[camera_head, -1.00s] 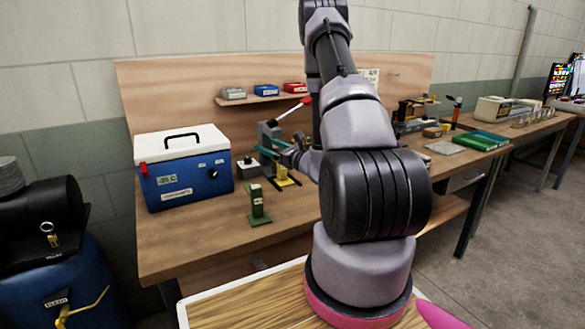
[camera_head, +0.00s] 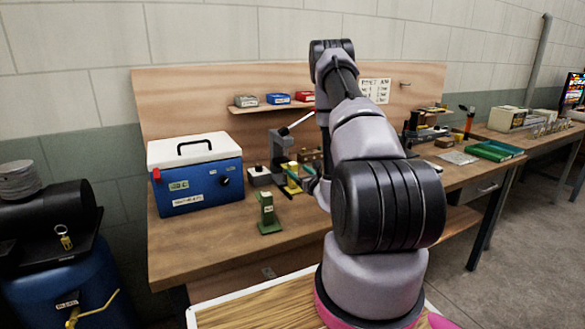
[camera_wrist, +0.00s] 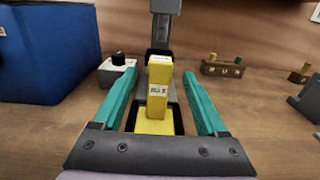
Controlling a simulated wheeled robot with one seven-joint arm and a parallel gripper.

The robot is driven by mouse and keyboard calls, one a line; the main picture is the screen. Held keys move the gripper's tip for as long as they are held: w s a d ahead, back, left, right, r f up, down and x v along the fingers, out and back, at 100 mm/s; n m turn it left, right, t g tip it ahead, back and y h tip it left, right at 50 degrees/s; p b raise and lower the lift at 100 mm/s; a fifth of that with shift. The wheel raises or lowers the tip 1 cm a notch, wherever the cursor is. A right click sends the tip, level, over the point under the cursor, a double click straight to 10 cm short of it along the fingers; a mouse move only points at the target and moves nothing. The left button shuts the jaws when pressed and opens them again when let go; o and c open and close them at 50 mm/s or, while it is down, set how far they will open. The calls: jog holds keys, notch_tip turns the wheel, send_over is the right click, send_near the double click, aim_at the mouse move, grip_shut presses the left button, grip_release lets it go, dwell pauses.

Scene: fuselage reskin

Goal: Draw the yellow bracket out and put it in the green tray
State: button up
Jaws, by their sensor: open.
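My gripper (camera_wrist: 159,88) is open, with one teal finger on each side of the bracket and a gap on both sides. In the head view the bracket (camera_head: 292,182) is partly hidden by my gripper and arm. The green tray (camera_head: 494,150) lies at the right of the bench.
A blue cooler box (camera_head: 196,175) stands at the left of the bench. A green bracket (camera_head: 267,213) stands near the front edge. A small grey box with a black knob (camera_wrist: 117,72) is left of the stand. A wooden block with pegs (camera_wrist: 224,67) is behind right.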

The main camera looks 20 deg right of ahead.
aim_at(290, 164)
jog(key=w, duration=0.7)
jog(key=shift+w+a, duration=0.1)
jog(key=shift+w, duration=0.1)
grip_shut()
